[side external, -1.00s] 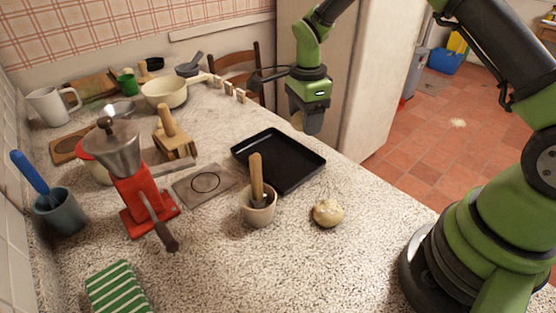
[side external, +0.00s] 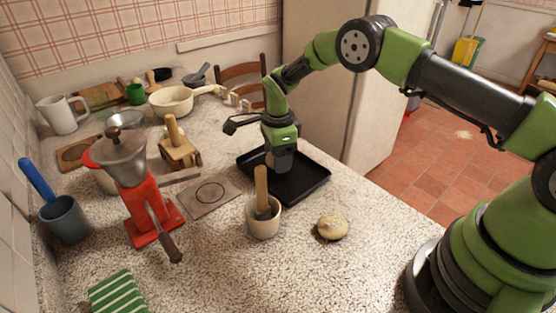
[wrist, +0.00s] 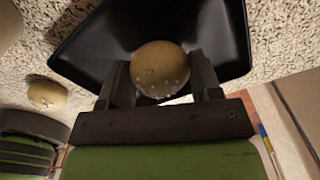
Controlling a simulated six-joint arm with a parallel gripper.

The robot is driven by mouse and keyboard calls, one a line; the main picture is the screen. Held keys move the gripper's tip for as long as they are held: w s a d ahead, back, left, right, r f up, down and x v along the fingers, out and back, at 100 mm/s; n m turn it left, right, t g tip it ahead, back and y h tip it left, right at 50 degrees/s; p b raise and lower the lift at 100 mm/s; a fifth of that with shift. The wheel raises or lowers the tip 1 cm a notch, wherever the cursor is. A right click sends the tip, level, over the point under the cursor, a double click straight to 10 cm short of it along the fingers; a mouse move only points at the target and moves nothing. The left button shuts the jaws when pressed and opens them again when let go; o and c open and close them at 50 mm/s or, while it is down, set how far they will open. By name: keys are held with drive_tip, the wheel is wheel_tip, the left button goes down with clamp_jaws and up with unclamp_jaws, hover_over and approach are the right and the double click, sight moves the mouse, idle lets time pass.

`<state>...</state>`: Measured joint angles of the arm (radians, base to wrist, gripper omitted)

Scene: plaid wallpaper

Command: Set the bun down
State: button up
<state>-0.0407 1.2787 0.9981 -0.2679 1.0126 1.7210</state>
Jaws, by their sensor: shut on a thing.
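My gripper (side external: 281,162) is over the black tray (side external: 312,186), pointing down. In the wrist view its two fingers (wrist: 160,72) are shut on a round tan bun (wrist: 160,60) with pale specks on top. The tray's black floor (wrist: 95,45) shows behind the bun. In the side view the held bun is mostly hidden by the gripper, and I cannot tell if it touches the tray. A second bun (side external: 332,226) rests on the counter to the right of the mortar; it also shows at left in the wrist view (wrist: 46,95).
A mortar with a wooden pestle (side external: 262,222) stands in front of the tray. A flat grey board (side external: 212,195) and a red grinder (side external: 150,213) are to the left. A cream pan (side external: 172,102) stands behind. The front of the counter is mostly clear.

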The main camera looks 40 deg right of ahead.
drive_tip(key=shift+f, duration=0.8)
drive_tip(key=shift+f, duration=0.15)
drive_tip(key=o, duration=0.9)
